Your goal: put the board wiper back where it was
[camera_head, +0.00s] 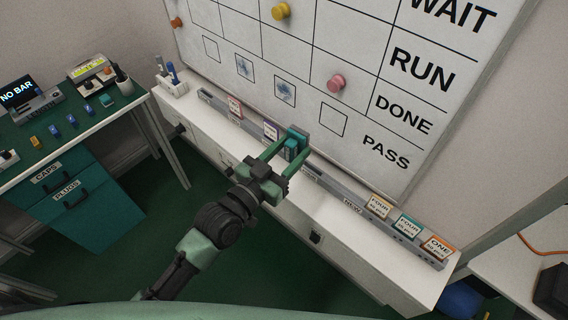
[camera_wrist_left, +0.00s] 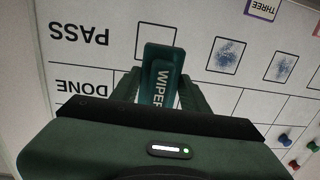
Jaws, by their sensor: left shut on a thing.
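My left gripper (camera_head: 291,153) is shut on the teal board wiper (camera_head: 297,135), its fingers on either side of it. In the left wrist view the wiper (camera_wrist_left: 160,60) shows its WIPER label between the fingers. The wiper is at the lower edge of the whiteboard (camera_head: 390,70), just over the grey rail (camera_head: 330,181). I cannot tell whether it touches the rail or the board. Two squares on the board have blue smudges (camera_head: 285,92); two others look clean. My right gripper is not in view.
Several small cards (camera_head: 409,225) stand on the rail at the right, and two more (camera_head: 271,131) left of the wiper. A white pen holder (camera_head: 173,86) is at the ledge's left end. Round magnets (camera_head: 336,82) are on the board. A green desk (camera_head: 70,120) stands at left.

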